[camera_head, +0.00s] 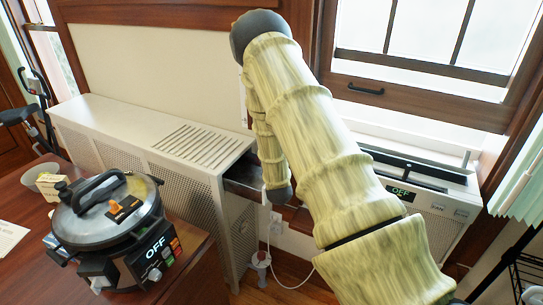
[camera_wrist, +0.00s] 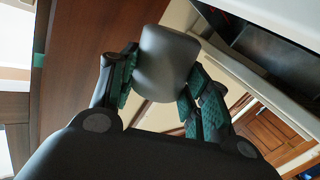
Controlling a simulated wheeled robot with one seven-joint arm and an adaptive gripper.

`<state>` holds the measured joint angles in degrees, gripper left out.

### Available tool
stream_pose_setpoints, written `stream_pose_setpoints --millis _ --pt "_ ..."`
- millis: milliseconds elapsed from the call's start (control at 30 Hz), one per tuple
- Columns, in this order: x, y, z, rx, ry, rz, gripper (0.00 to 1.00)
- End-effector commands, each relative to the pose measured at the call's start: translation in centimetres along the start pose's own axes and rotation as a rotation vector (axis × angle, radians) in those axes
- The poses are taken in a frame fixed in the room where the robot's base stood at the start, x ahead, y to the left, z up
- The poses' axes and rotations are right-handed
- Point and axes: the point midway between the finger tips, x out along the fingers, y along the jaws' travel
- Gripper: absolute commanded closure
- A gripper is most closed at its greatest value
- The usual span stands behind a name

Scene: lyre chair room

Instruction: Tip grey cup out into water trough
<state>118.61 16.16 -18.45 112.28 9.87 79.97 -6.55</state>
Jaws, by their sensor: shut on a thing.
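My gripper (camera_wrist: 162,88) shows in the wrist view, its green-padded fingers shut on the sides of a grey cup (camera_wrist: 168,52). I cannot see into the cup, and its contents are hidden. In the head view my arm hides the gripper and the held cup. A white unit (camera_head: 449,205) with an OFF display and a dark opening along its top stands under the window; whether this is the water trough I cannot tell. A dark recess with a pale rim (camera_wrist: 265,48) shows at the upper right of the wrist view, apart from the cup.
A pressure cooker (camera_head: 112,222) and a pale cup (camera_head: 42,172) stand on the wooden table (camera_head: 200,250) at left. A white radiator cover (camera_head: 130,135) runs along the wall. A white cable (camera_head: 270,240) hangs near the floor. A window frame (camera_head: 400,105) rises behind my arm.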

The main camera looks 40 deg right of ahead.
Motion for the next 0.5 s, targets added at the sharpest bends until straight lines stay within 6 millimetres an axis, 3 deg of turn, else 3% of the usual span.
stream_pose_setpoints --millis 500 --pt "0.2 -1.1 -1.5 -0.141 -0.03 -0.002 0.78"
